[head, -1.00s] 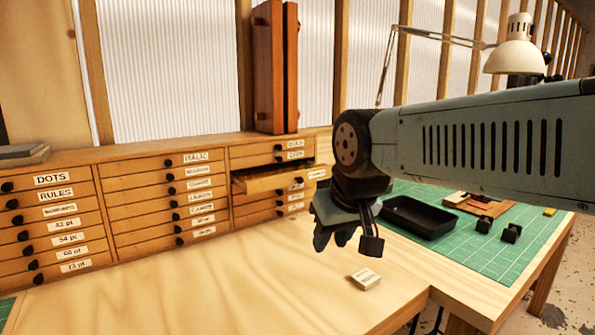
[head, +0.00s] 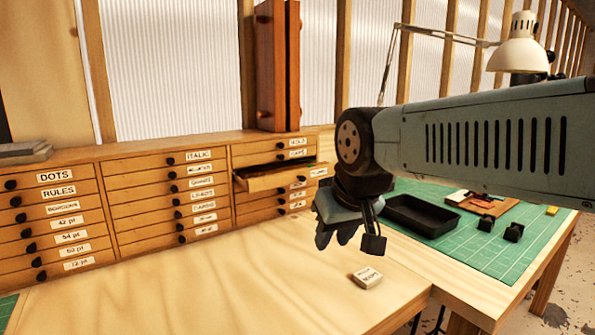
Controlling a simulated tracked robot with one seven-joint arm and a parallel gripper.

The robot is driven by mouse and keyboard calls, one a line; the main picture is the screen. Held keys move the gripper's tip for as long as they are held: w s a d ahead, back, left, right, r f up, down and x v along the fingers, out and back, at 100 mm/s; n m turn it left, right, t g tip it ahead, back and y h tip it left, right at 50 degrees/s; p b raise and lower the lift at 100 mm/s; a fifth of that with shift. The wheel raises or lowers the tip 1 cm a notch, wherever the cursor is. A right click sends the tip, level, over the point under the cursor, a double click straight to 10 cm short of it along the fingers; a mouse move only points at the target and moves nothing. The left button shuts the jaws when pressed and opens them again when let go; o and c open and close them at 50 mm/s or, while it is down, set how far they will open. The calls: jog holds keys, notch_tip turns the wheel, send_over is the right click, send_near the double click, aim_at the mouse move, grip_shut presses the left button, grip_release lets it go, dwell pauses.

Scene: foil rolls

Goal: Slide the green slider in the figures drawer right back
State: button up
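One drawer (head: 277,181) in the right column of the wooden cabinet is pulled out. No green slider can be made out. My gripper (head: 347,238) hangs over the bench to the right of and nearer than the open drawer, pointing down and apart from it. Its fingers are partly hidden by its own body, and I see nothing held in it.
A small pale labelled box (head: 367,277) lies on the bench below my gripper. A black tray (head: 420,215) stands on the green cutting mat (head: 480,250) at right, with small black blocks (head: 513,232) near it.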

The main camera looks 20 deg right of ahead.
jog(key=shift+c, duration=0.4)
jog(key=shift+w+r, duration=0.15)
jog(key=shift+r, duration=0.05)
jog(key=w+d+r+m+g, duration=0.1)
jog(key=w+d+r+m, duration=0.15)
jog(key=w+r, duration=0.4)
jog(key=w+d+r+m+g, duration=0.1)
jog(key=w+d+r+m, duration=0.2)
jog(key=w, duration=0.7)
jog(key=w+d+r+m+g, duration=0.1)
jog(key=w+r+m, duration=0.1)
jog(key=w+r, duration=0.55)
jog(key=w+d+m+g, duration=0.1)
jog(key=w+d+m, duration=0.35)
jog(key=w, duration=1.05)
jog(key=w+d+f+m+g, duration=0.25)
jog(key=w+d+f, duration=0.25)
jog(key=w, duration=0.4)
jog(key=shift+m+t, duration=0.45)
notch_tip(320, 180, down, 13)
jog(key=shift+d+f, duration=0.1)
jog(key=shift+f, duration=0.1)
jog(key=shift+c, duration=0.4)
grip_shut()
